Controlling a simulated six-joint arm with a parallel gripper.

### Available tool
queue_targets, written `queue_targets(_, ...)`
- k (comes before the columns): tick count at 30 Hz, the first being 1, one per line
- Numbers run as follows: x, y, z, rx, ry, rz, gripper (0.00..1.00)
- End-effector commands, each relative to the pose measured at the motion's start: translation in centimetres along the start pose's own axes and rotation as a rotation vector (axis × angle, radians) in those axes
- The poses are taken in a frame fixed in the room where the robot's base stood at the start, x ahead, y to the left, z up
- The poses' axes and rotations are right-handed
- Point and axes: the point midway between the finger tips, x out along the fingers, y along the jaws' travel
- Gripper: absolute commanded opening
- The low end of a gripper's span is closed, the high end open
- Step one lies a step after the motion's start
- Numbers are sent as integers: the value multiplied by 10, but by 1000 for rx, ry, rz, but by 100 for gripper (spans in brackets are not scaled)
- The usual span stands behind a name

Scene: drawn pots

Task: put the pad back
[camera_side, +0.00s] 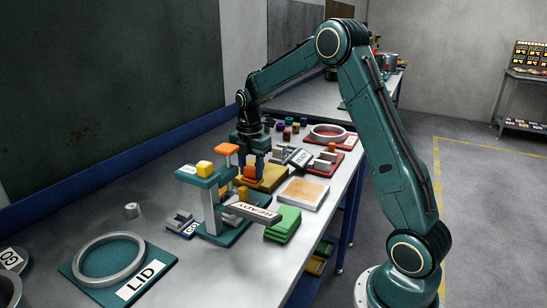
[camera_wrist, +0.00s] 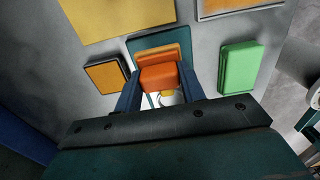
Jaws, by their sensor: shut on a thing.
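My gripper (camera_side: 253,172) reaches down over the middle of the bench with its blue fingers closed on an orange pad (camera_side: 250,171). In the wrist view the orange pad (camera_wrist: 160,77) sits between the two fingers (camera_wrist: 160,92). The fingers hide its sides. Behind it in that view is a teal base (camera_wrist: 140,41) with another orange piece (camera_wrist: 158,52) on it. In the side view a yellow-orange board (camera_side: 273,178) lies just beside and below the fingers. I cannot tell whether the held pad touches anything beneath it.
A teal stand (camera_side: 212,204) with a yellow block (camera_side: 205,168) and a READY sign (camera_side: 250,212) stands close in front. A green stack (camera_side: 284,222) and a pale framed tray (camera_side: 301,193) lie to the right. A LID plate with a ring (camera_side: 95,289) is at the front left.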

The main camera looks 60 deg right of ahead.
Motion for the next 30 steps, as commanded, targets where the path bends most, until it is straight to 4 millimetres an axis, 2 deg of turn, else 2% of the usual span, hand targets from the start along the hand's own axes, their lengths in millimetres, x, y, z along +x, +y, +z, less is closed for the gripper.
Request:
queue_targets(8, 6, 0, 0, 0, 1, -2, 18)
queue_targets(18, 41, -1, 0, 0, 1, -3, 18)
queue_targets(30, 44, 0, 0, 0, 0, -1, 18)
